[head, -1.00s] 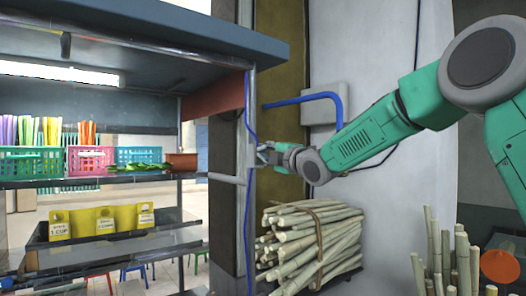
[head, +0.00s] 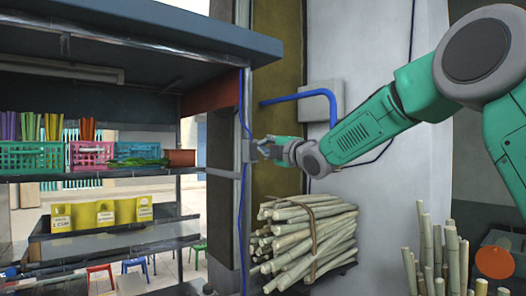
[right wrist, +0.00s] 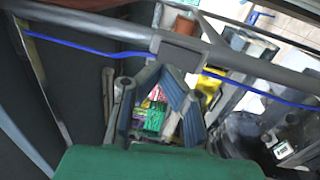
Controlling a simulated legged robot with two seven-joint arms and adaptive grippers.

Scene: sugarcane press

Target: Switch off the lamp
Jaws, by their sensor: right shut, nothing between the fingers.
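The tube lamp (head: 75,72) under the stall's roof at the upper left is dark. A grey switch box (head: 248,150) sits on the stall's metal post; it also shows in the right wrist view (right wrist: 182,52), with a blue cable running to both sides. My right gripper (head: 264,149) is shut and empty, with its tips at the box in the head view. In the right wrist view the fingers (right wrist: 160,76) point at the box's lower edge; I cannot tell whether they touch it. My left gripper is not in view.
A shelf (head: 110,175) holds coloured baskets at left. A yellow holder (head: 100,215) stands below. A tied bundle of cane (head: 305,240) lies below my right forearm. A blue pipe (head: 300,97) and grey wall box (head: 320,103) are behind the arm.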

